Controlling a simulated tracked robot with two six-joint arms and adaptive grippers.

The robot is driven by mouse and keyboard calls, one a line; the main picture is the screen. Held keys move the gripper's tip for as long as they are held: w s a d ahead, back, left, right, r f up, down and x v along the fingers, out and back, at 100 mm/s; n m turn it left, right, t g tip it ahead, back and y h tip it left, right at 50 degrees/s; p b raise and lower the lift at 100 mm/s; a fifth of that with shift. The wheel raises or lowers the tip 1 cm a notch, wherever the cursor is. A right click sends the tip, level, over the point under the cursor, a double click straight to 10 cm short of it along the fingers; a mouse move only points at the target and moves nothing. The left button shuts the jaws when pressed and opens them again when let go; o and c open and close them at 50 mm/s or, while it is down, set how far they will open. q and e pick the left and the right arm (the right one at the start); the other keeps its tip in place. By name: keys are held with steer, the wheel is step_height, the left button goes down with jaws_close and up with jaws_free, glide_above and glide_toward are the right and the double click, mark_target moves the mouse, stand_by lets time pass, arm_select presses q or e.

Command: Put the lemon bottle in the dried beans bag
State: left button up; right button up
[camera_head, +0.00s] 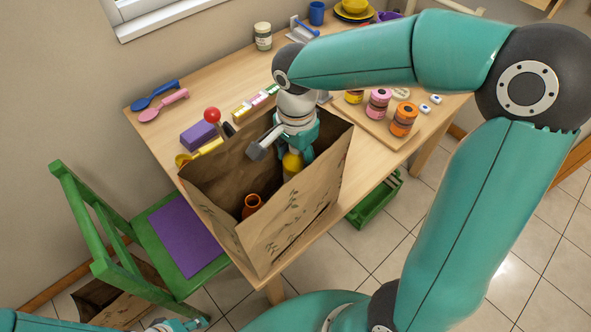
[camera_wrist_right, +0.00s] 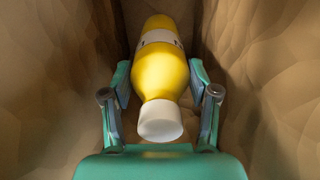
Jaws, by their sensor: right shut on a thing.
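The lemon bottle (camera_wrist_right: 160,75) is yellow with a white cap and a pale label band. My right gripper (camera_wrist_right: 161,95) is shut on it, with a finger on each side below the cap. In the head view the bottle (camera_head: 292,164) shows inside the mouth of a large brown paper bag (camera_head: 290,222) on the table, with my right gripper (camera_head: 290,145) reaching down over the bag's far side. Bag walls surround the bottle in the wrist view. An orange bottle-like thing (camera_head: 251,204) is also in the bag. My left gripper (camera_head: 175,325) is low at the bottom edge; its fingers are unclear.
A purple block (camera_head: 199,136), spoons (camera_head: 163,105) and a jar (camera_head: 263,37) are on the table. A green chair (camera_head: 150,235) stands left. A green crate (camera_head: 375,200) and another paper bag (camera_head: 115,298) are below.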

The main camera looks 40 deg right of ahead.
steer(key=shift+f, duration=2.2)
steer(key=shift+f, duration=0.15)
steer(key=o, duration=1.3)
steer(key=shift+c, duration=0.2)
step_height(320, 180, up, 12)
steer(key=shift+r, duration=0.2)
